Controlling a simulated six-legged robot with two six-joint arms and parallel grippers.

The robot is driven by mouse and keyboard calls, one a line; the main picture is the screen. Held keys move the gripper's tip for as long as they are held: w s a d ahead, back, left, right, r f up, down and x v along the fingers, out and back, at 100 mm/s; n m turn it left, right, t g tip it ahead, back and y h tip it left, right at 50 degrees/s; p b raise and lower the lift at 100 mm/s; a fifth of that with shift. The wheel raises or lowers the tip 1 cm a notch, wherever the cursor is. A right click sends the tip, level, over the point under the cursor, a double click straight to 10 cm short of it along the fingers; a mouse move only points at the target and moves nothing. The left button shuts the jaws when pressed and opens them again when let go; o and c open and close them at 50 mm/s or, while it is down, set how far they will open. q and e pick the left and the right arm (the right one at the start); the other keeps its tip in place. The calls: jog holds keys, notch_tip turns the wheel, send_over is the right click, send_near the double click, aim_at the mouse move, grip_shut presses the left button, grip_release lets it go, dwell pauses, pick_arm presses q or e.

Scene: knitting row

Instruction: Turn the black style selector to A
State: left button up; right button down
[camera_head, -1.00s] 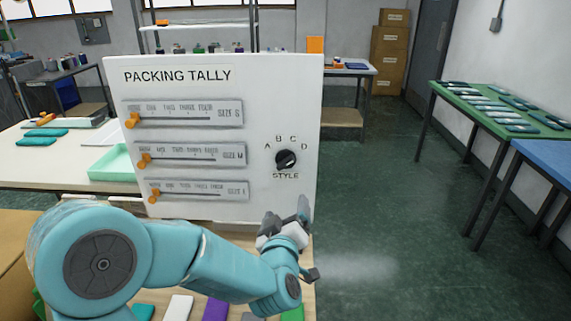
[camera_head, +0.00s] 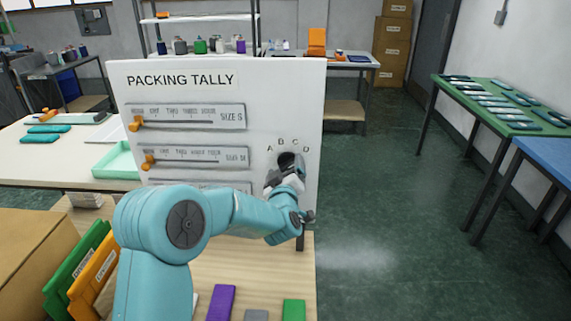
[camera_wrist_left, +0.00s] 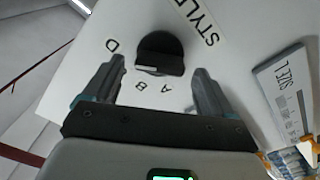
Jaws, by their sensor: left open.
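The black style selector (camera_head: 287,158) is a round knob on the white Packing Tally board (camera_head: 226,65), below the letters A, B, C, D. My left gripper (camera_head: 285,176) is in front of the knob and covers its lower part and the STYLE label in the head view. In the left wrist view the knob (camera_wrist_left: 160,45) lies ahead between the two spread fingers of the left gripper (camera_wrist_left: 157,70), with a gap at each side. I cannot tell clearly which letter the knob points to. My right gripper is out of view.
The board also carries sliders with orange knobs (camera_head: 136,124); my arm hides the lowest in the head view. A mint tray (camera_head: 118,160) stands left of the board. Folders (camera_head: 92,270) and a cardboard box (camera_head: 30,250) are at lower left.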

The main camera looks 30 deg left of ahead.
pick_arm(q)
jog(key=shift+w+a, duration=0.15)
jog(key=shift+w, duration=0.2)
